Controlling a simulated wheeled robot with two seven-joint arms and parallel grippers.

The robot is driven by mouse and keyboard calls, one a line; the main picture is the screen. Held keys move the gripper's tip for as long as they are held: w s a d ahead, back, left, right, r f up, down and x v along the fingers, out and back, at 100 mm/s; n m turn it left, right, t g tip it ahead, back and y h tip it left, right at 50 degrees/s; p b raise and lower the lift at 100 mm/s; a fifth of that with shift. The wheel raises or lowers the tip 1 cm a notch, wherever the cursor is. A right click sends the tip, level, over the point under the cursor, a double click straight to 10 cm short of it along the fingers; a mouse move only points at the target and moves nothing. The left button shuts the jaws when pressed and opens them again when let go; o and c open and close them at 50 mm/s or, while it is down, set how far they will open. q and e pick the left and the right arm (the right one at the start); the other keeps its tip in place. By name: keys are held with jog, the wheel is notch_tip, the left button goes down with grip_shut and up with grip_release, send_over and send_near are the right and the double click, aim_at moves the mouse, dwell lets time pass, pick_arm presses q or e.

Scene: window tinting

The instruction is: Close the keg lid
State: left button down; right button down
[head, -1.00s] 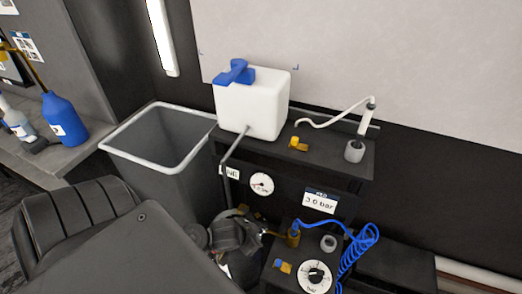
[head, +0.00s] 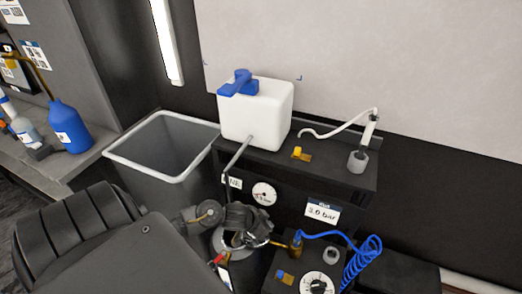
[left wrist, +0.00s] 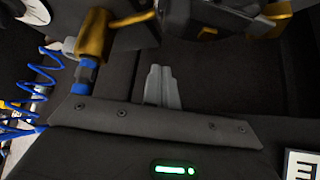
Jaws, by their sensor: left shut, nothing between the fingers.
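In the left wrist view the grey fingers of the left gripper (left wrist: 161,88) are together and empty, in front of a dark area. My right gripper is not in view.
A white canister with a blue cap (head: 256,112) stands on the cart top (head: 320,168). A brass fitting (head: 296,243) and a coiled blue hose (head: 362,262) are close right of the gripper. An open grey bin (head: 165,150) stands behind left.

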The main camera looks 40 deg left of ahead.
pick_arm(q)
jog(key=f, duration=0.1)
jog(key=s+f+p, duration=0.1)
jog(key=shift+a+f, duration=0.1)
jog(key=shift+f, duration=0.2)
jog(key=shift+s+a, duration=0.1)
jog(key=shift+s, duration=0.3)
